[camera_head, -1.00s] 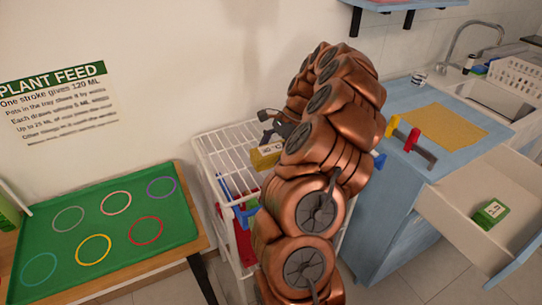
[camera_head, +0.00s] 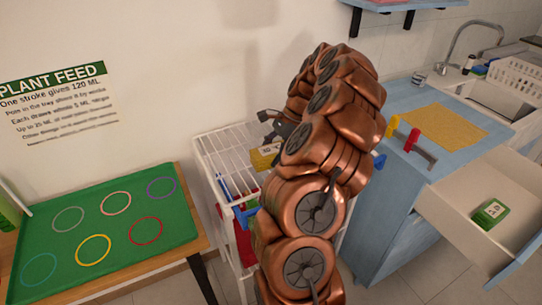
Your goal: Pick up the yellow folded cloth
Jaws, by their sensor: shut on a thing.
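The yellow folded cloth (camera_head: 264,156), with a pale label bearing dark marks, is at the top of the white wire rack, left of my copper-coloured arm. My gripper (camera_head: 270,138) is dark and partly hidden behind the arm. It is shut on the cloth from above. The fingertips and the cloth's right end are hard to see. I cannot tell whether the cloth still touches the rack.
The white wire rack (camera_head: 215,150) holds coloured items lower down. A green tray (camera_head: 100,222) with coloured rings lies at left. At right, a blue counter (camera_head: 405,98) carries a flat yellow mat (camera_head: 443,122); an open drawer (camera_head: 462,221) holds a green labelled item (camera_head: 490,213).

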